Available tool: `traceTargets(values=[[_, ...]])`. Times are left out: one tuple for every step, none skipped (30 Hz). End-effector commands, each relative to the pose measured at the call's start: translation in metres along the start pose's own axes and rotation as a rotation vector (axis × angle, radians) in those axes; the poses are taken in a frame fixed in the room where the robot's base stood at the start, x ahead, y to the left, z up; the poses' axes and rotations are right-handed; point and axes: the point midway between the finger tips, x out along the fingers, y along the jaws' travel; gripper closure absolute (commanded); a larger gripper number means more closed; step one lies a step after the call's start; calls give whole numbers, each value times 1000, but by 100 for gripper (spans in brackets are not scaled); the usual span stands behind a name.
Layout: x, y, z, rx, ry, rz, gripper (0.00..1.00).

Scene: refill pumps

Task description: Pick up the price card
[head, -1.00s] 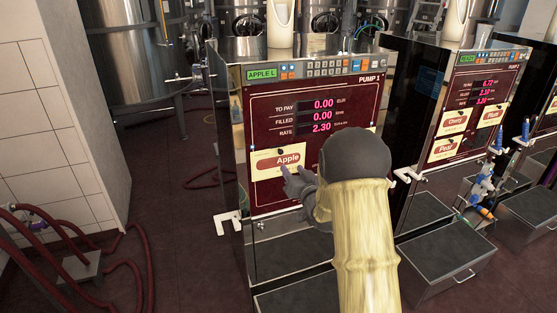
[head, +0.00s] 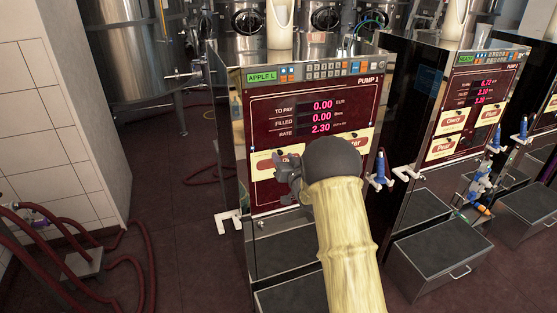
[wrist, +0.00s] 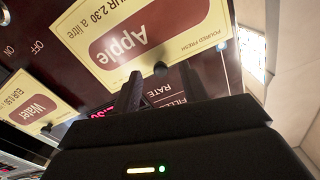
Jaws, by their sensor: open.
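The Apple price card (head: 264,166) is pale yellow with a red label, on the lower left of the Pump 1 front. My gripper (head: 287,172) and wrist hide its right part in the head view. Contact with the knob or card cannot be told.
A second card, reading Water (wrist: 38,103), is beside it on the same panel. Pump 1's display (head: 318,116) sits above the cards. A blue nozzle (head: 380,170) hangs to the right, with Pump 2 (head: 484,95) beyond. Red hoses (head: 140,255) lie on the floor at left.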

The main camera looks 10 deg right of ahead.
Motion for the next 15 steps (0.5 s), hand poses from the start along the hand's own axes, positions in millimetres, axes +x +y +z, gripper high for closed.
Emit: traceTargets(values=[[6, -1, -1, 0, 0, -1, 57], [9, -1, -1, -1, 0, -1, 57], [12, 0, 0, 0, -1, 0, 57], [14, 0, 0, 0, -1, 0, 57], [15, 0, 0, 0, 0, 0, 57], [16, 0, 0, 0, 0, 0, 57], [16, 0, 1, 0, 0, 0, 57], [16, 0, 1, 0, 0, 0, 57], [15, 0, 1, 0, 0, 0, 57], [15, 0, 1, 0, 0, 0, 57], [15, 0, 1, 0, 0, 0, 57], [15, 0, 1, 0, 0, 0, 57], [15, 0, 1, 0, 0, 0, 57], [15, 0, 1, 0, 0, 0, 57], [15, 0, 1, 0, 0, 0, 57]])
